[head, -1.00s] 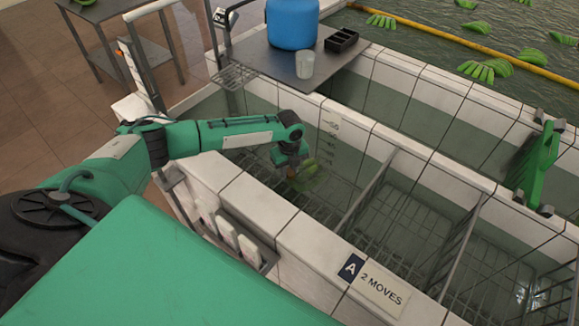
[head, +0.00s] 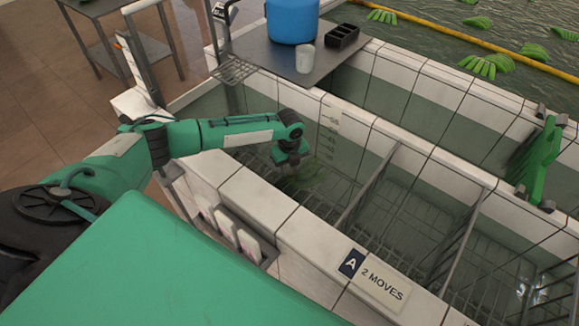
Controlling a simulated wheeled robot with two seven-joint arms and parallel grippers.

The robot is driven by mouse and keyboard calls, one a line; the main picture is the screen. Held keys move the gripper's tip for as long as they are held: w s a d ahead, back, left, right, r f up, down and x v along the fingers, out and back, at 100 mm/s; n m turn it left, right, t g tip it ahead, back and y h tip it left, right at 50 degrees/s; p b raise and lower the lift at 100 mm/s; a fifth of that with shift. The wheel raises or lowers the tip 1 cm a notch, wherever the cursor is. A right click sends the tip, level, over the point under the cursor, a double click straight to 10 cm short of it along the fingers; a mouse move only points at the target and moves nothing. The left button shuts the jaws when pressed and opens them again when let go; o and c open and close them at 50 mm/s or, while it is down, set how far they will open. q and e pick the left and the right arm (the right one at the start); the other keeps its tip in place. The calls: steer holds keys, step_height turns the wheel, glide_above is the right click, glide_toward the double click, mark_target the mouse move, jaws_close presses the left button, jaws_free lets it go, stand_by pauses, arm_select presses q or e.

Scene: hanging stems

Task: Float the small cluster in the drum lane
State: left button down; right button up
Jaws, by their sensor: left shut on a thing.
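My left gripper (head: 291,164) reaches down into the leftmost lane (head: 345,192) of the tiled trough, below the rim. It is shut on a small green cluster (head: 306,176), which shows dim and blurred just under and right of the fingers, seemingly in the water. The fingertips are hard to make out. The blue drum (head: 293,20) stands on a metal shelf at the back end of this lane. My right gripper is not in view.
Metal dividers (head: 368,187) part the lanes. A white-tiled front wall bears a sign "A 2 MOVES" (head: 375,280). A white cup (head: 305,59) and black tray (head: 342,38) sit by the drum. A green board (head: 540,160) stands at right. Green clusters (head: 478,65) float in the pool behind.

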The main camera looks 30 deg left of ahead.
arm_select(q)
steer(key=shift+f, duration=0.45)
steer(key=shift+f+b, duration=0.35)
steer(key=c, duration=1.1)
jaws_free()
steer(key=shift+c, duration=0.2)
steer(key=shift+o, duration=0.4)
